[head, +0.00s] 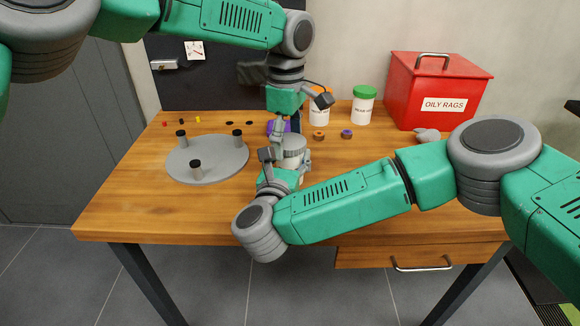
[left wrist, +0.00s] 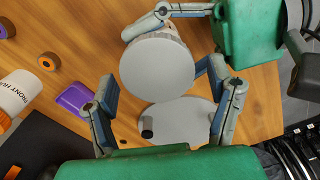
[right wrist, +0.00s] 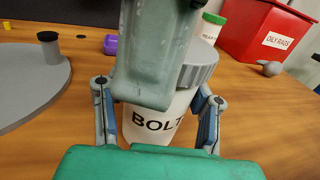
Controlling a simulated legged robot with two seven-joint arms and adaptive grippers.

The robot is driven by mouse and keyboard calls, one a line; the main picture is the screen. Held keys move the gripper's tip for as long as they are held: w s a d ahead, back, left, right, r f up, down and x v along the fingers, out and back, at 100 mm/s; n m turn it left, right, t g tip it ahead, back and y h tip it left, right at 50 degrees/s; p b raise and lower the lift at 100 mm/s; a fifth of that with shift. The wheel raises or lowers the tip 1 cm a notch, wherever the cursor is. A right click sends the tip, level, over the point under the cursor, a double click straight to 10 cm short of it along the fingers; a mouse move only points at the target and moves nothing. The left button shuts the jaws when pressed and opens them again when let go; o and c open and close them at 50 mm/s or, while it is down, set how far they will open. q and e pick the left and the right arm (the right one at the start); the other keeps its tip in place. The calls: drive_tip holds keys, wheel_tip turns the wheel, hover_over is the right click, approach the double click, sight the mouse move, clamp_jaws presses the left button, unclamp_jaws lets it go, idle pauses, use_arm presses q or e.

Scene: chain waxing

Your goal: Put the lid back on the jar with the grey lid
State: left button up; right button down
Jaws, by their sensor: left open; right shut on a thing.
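The white jar marked BOLT (right wrist: 150,122) stands on the table, with the ribbed grey lid (right wrist: 199,66) on its top. I cannot tell whether the lid is fully seated. My right gripper (right wrist: 156,98) is shut on the jar body, one finger on each side. A grey-green arm part hides some of the jar in the right wrist view.
A round grey stand with black-topped pegs (head: 215,168) lies to the left. Behind are an orange-lidded jar (head: 319,114), a green-lidded jar (head: 363,110) and a red oily-rags box (head: 440,92). A purple block (left wrist: 75,99) and small rollers (head: 346,134) lie near the jar.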

use_arm(q)
drive_tip(key=c, duration=1.2)
drive_tip(key=m, duration=0.5)
drive_tip(key=shift+w, duration=0.1)
use_arm(e)
drive_tip(key=shift+d, duration=0.1)
use_arm(q)
drive_tip(key=m, duration=0.4)
drive_tip(key=shift+d, duration=0.1)
drive_tip(key=m, duration=0.4)
drive_tip(key=shift+w+m, duration=0.1)
drive_tip(key=shift+m, duration=0.2)
drive_tip(key=m, duration=0.4)
drive_tip(key=shift+d, duration=0.15)
drive_tip(key=m, duration=0.9)
drive_tip(key=shift+d, duration=0.1)
use_arm(e)
drive_tip(key=shift+d, duration=0.1)
use_arm(q)
drive_tip(key=m, duration=0.9)
drive_tip(key=o, duration=1.1)
drive_tip(key=shift+o, duration=1.2)
drive_tip(key=shift+d, duration=0.1)
